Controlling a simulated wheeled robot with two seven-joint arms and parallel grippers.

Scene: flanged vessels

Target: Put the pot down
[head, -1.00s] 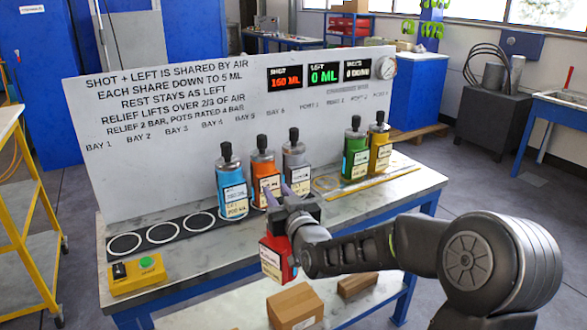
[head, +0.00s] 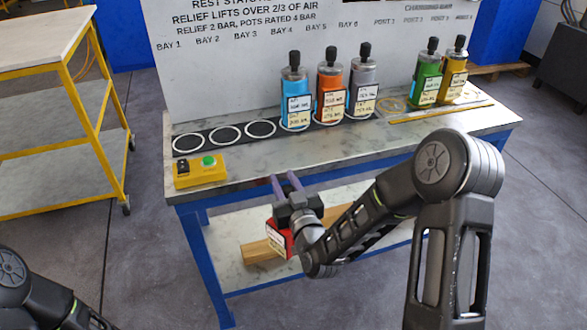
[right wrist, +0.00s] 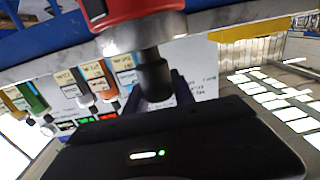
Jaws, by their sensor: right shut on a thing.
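My right gripper (head: 286,184) is shut on the black knob (right wrist: 155,75) of a red pot (head: 277,239). The pot hangs at the hand, in front of the bench's front edge and clear of the top; its red body (right wrist: 130,12) also shows in the right wrist view. The hand hides part of the pot in the head view. Three empty white-ringed bays (head: 188,142) lie at the left of the dark strip. Blue (head: 296,103), orange (head: 331,97) and grey (head: 364,94) pots stand upright to their right. My left gripper is out of frame.
A yellow button box (head: 200,171) sits at the bench's front left. A yellow cart (head: 98,114) stands left.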

